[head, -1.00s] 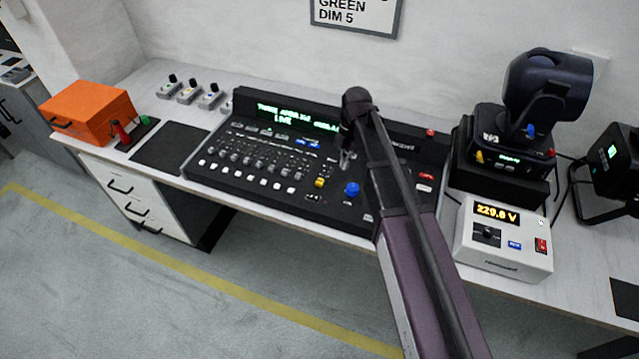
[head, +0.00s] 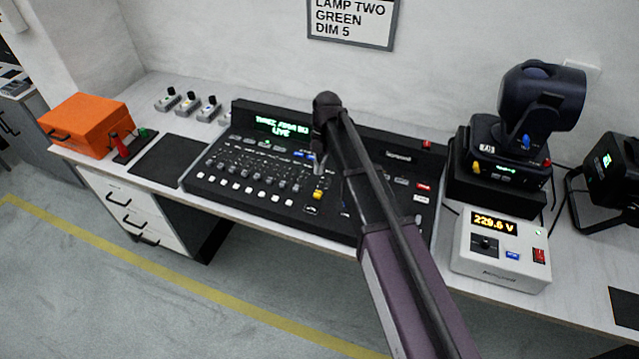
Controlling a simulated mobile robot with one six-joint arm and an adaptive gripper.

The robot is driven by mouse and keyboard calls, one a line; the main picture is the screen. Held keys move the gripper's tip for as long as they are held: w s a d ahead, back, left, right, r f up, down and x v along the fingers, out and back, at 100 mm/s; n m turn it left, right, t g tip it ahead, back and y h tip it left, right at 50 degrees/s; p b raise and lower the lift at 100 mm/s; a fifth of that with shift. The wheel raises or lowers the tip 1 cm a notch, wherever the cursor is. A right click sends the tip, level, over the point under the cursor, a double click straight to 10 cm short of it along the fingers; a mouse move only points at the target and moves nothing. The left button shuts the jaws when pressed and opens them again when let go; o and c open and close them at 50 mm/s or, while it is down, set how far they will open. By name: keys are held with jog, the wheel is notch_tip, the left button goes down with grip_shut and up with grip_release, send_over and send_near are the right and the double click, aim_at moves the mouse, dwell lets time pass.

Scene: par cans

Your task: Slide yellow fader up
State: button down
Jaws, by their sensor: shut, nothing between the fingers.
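The yellow fader cap (head: 317,194) is at the right end of that row, near the row's level. My gripper (head: 318,168) is shut and empty, pointing down over the console just behind the yellow cap in the picture. I cannot tell whether its tips touch the panel or the cap. My arm hides part of the console's right half, including most of the blue knob.
A white power unit (head: 501,250) and a black moving-head lamp (head: 540,105) stand right of the console. An orange case (head: 85,122) and a red lever (head: 123,140) are to the left. A wall sign (head: 352,18) reads LAMP TWO GREEN DIM 5.

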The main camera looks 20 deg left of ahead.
aim_at(324, 184)
jog(key=shift+b+x, duration=4.6)
jog(key=shift+x, duration=0.35)
jog(key=w, duration=0.8)
jog(key=shift+w+d, duration=0.35)
jog(key=shift+w, duration=0.05)
jog(key=shift+r, duration=0.2)
jog(key=p+v, duration=0.9)
jog(key=shift+r, duration=0.35)
jog(key=shift+w, duration=0.15)
